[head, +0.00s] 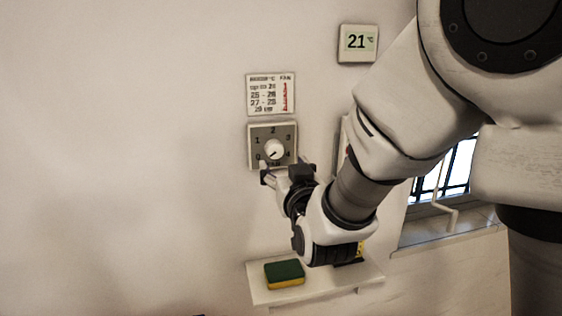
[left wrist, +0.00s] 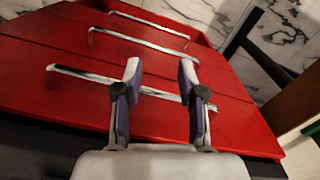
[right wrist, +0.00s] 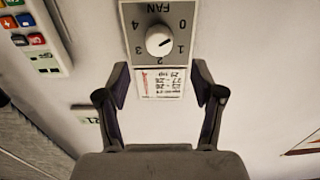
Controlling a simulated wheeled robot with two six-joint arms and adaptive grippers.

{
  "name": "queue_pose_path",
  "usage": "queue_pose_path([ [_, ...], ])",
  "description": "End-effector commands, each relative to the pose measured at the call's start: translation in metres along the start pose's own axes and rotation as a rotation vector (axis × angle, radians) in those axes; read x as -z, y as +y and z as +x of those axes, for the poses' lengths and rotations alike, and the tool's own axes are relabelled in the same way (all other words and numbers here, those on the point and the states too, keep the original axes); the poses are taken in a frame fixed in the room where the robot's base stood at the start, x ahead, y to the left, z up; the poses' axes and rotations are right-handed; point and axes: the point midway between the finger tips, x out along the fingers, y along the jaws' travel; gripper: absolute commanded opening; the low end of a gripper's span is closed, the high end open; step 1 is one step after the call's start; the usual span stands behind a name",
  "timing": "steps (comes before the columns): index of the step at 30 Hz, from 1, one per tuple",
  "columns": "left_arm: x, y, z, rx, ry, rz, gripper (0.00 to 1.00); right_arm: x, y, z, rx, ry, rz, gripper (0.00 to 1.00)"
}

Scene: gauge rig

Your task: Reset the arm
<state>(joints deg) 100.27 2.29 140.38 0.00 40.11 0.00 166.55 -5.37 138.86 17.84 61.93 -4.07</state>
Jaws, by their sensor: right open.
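The grey fan panel (head: 258,133) is on the wall, with a white knob (head: 274,149) and marks from 0 to 4. It shows upside down in the right wrist view (right wrist: 130,12), where the knob (right wrist: 158,40) seems to point between 0 and 1. My right gripper (head: 287,172) is at the panel's lower edge in the head view. In the right wrist view the right gripper (right wrist: 161,84) is open and empty, with the knob beyond its fingertips. My left gripper (left wrist: 160,80) is open and empty over a red drawer front (left wrist: 55,40); it is not in the head view.
A chart (head: 270,94) of room temperatures and fan settings hangs above the panel. A display (head: 358,43) reads 21 °C. A shelf (head: 320,292) below holds a green and yellow sponge (head: 284,273). A panel of coloured buttons (right wrist: 43,62) is beside the fan panel. Metal handles (left wrist: 75,73) cross the red front.

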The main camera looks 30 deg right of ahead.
Motion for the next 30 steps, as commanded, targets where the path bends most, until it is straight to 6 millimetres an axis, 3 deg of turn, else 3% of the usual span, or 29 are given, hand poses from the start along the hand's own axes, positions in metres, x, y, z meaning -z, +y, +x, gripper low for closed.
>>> queue_pose_path([
  [12,0.000,0.000,0.000,0.000,0.000,0.000,0.40,-0.001,0.000,0.001,0.000,-0.003,0.000,0.67],
  [14,0.000,0.000,0.000,0.000,0.000,0.000,0.40,-0.009,-0.001,0.002,0.003,-0.020,-0.003,0.67],
  [16,0.000,0.000,0.000,0.000,0.000,0.000,0.40,-0.030,-0.003,0.004,0.011,-0.070,-0.010,0.67],
  [20,0.000,0.000,0.000,0.000,0.000,0.000,0.40,-0.107,-0.008,0.006,0.040,-0.248,-0.036,0.67],
  [23,0.000,0.000,0.000,0.000,0.000,0.000,0.40,-0.181,-0.010,-0.003,0.067,-0.423,-0.058,0.67],
  [26,0.000,0.000,0.000,0.000,0.000,0.000,0.40,-0.253,-0.010,-0.024,0.093,-0.601,-0.080,0.67],
  [30,0.000,0.000,0.000,0.000,0.000,0.000,0.40,-0.346,-0.005,-0.071,0.124,-0.851,-0.104,0.67],
])
